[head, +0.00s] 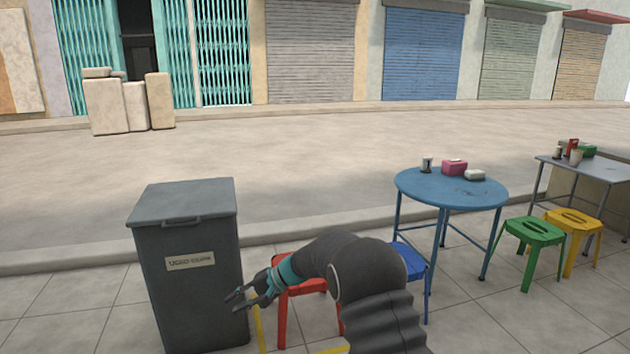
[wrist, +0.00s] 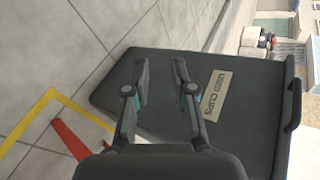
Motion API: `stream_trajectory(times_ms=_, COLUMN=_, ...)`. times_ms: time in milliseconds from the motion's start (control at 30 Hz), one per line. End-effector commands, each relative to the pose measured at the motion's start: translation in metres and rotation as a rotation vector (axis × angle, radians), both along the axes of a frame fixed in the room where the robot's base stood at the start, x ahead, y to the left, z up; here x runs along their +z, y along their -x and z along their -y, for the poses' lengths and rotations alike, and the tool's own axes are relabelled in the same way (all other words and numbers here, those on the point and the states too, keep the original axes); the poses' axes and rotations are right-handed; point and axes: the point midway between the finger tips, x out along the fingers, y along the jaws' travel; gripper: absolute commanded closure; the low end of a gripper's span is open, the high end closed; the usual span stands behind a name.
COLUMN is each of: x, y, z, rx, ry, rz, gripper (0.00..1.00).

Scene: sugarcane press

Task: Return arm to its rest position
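My gripper (head: 239,299) is at the end of my arm, low in the head view, just in front of the right side of a dark grey bin (head: 190,290). In the wrist view my gripper (wrist: 160,80) has its two fingers apart with nothing between them. The bin (wrist: 245,125) fills much of the wrist view behind the fingers, with its label (wrist: 213,93) reading like "used cups". The bin's lid is closed. I cannot tell how far the fingertips are from the bin.
A red stool (head: 282,318) stands beside my arm, partly hidden by it. A blue round table (head: 440,190) and a blue stool (head: 412,262) are to the right. Green (head: 535,231) and yellow (head: 571,220) stools stand further right. The road behind is open.

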Motion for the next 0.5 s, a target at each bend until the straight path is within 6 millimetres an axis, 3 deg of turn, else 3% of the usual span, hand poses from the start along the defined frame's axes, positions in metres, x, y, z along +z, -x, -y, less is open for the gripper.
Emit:
stream_trajectory(times_ms=100, x=0.017, y=0.034, z=0.036, rx=0.024, ry=0.137, rz=-0.004, gripper=0.75)
stream_trajectory(times_ms=500, x=0.08, y=0.141, z=0.159, rx=0.064, ry=0.511, rz=0.069, gripper=0.75)
